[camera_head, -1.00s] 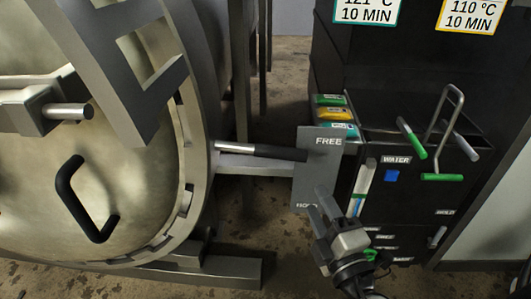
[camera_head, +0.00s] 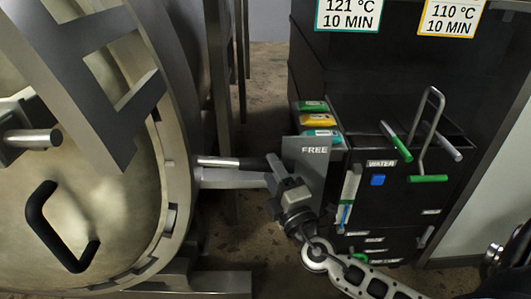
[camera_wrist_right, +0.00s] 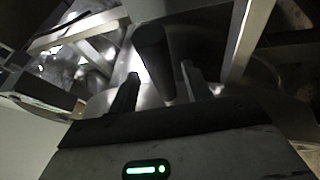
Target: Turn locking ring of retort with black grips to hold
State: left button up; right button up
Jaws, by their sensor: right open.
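The retort's locking ring (camera_head: 172,205) runs round the door edge at the left in the head view. A silver lever (camera_head: 217,161) reaches right from it, with a black grip (camera_head: 252,163) at its end. My right gripper (camera_head: 278,178) is at the right end of this grip, partly covering it. In the right wrist view, the black grip (camera_wrist_right: 152,55) stands between the two open fingers (camera_wrist_right: 157,88), with gaps beside it. A plate marked FREE (camera_head: 314,150) is just behind the gripper; its lower lettering is hidden. My left gripper is not in view.
A black D-handle (camera_head: 50,225) is on the retort door. A grey frame bar (camera_head: 85,75) crosses in front of the door. Bare floor (camera_head: 265,95) shows between retort and cabinet.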

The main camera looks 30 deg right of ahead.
jog(key=shift+p+x, duration=0.35)
jog(key=shift+x, duration=1.8)
jog(key=shift+c, duration=0.2)
jog(key=shift+f, duration=0.1)
grip_shut()
